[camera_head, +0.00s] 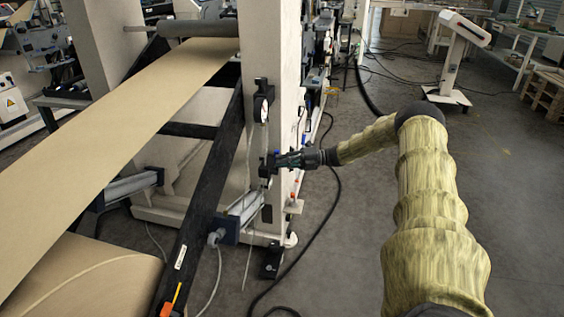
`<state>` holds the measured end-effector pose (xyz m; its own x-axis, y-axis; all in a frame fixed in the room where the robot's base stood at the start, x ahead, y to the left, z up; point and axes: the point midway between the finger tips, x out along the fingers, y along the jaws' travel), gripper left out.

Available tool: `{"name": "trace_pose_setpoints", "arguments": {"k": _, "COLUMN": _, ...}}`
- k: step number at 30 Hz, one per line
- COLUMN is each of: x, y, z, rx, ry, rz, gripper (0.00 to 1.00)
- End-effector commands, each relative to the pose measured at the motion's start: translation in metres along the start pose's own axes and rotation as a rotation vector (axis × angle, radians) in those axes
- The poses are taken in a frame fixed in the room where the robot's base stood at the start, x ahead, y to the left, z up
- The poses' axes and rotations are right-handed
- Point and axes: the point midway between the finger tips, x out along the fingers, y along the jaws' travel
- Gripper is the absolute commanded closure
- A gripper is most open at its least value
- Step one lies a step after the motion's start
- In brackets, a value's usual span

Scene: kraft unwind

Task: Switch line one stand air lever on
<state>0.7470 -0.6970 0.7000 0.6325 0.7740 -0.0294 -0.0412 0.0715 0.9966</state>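The unwind stand's pale upright (277,60) stands in the middle of the view. A round gauge (262,108) is mounted on its left edge, with a small dark valve fitting (266,166) below it. My gripper (281,160) is at the end of my sleeved arm and points left at this fitting. Its fingers are at or very close to the fitting. A small blue part (276,153) shows just above the fingertips. The lever itself cannot be made out clearly. The fingers are too small and overlapped to tell whether they are open or shut.
A brown paper web (110,140) runs from the roll (85,278) at lower left up to a roller (195,28). A black slanted beam (205,205) and a pneumatic cylinder (245,205) lie left of the gripper. A black cable (312,245) crosses the floor.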

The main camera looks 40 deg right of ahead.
Motion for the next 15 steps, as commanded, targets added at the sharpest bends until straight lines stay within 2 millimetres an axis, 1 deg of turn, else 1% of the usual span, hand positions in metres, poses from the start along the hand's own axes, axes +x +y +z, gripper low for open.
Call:
{"name": "trace_pose_setpoints", "arguments": {"k": 1, "x": 0.001, "y": 0.007, "z": 0.007, "rx": -0.01, "ry": -0.011, "rz": 0.005, "gripper": 1.0}}
{"name": "trace_pose_setpoints", "arguments": {"k": 8, "x": 0.005, "y": 0.009, "z": 0.003, "rx": -0.01, "ry": -0.01, "rz": 0.007, "gripper": 1.0}}
{"name": "trace_pose_setpoints", "arguments": {"k": 11, "x": 0.01, "y": 0.011, "z": -0.003, "rx": -0.008, "ry": -0.006, "rz": 0.006, "gripper": 1.0}}
{"name": "trace_pose_setpoints", "arguments": {"k": 15, "x": 0.022, "y": 0.011, "z": -0.018, "rx": -0.005, "ry": 0.004, "rz": 0.004, "gripper": 1.0}}
